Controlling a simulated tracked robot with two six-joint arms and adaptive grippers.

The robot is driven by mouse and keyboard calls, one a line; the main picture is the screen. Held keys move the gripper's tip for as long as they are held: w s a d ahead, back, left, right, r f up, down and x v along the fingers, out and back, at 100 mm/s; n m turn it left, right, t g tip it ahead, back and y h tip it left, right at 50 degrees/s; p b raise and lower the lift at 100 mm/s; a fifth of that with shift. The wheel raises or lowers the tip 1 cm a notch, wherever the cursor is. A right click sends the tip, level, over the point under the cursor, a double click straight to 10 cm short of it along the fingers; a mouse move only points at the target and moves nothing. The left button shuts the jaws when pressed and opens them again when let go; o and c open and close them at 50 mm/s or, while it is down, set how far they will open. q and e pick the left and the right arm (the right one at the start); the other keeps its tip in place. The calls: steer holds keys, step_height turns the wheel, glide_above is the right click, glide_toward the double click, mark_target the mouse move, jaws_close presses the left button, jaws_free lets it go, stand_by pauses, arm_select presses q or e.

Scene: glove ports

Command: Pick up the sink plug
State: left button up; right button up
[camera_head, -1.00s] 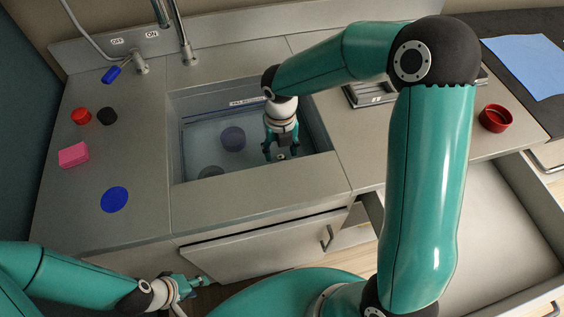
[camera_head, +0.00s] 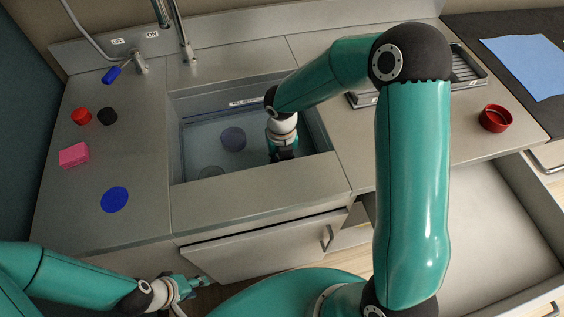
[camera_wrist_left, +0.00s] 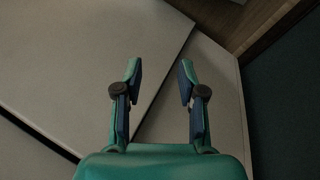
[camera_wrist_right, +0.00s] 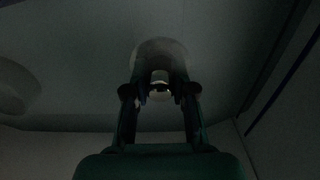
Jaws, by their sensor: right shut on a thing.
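My right gripper (camera_head: 283,155) reaches down into the sink basin (camera_head: 246,187) at its right side. In the right wrist view its fingers (camera_wrist_right: 160,95) are shut on a small pale knob, which I take to be the sink plug (camera_wrist_right: 160,84). A wider pale round shape shows behind it, dim and partly covered by the fingers. In the head view the gripper hides the plug; I cannot tell whether it is clear of the sink floor. My left gripper (camera_head: 193,286) is open and empty in front of the cabinet; its spread fingers show in the left wrist view (camera_wrist_left: 160,70).
A dark round thing (camera_head: 233,139) and a dim disc (camera_head: 211,172) lie in the sink. A pink block (camera_head: 74,155), red cap (camera_head: 80,116), black cap (camera_head: 107,116) and blue disc (camera_head: 114,200) are on the left counter. A red cup (camera_head: 495,118) stands right. A drawer (camera_head: 505,235) is open.

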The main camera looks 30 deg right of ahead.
steer(key=shift+r, duration=0.1)
jaws_close()
step_height(320, 180, up, 20)
steer(key=p, duration=0.1)
stand_by(0.4)
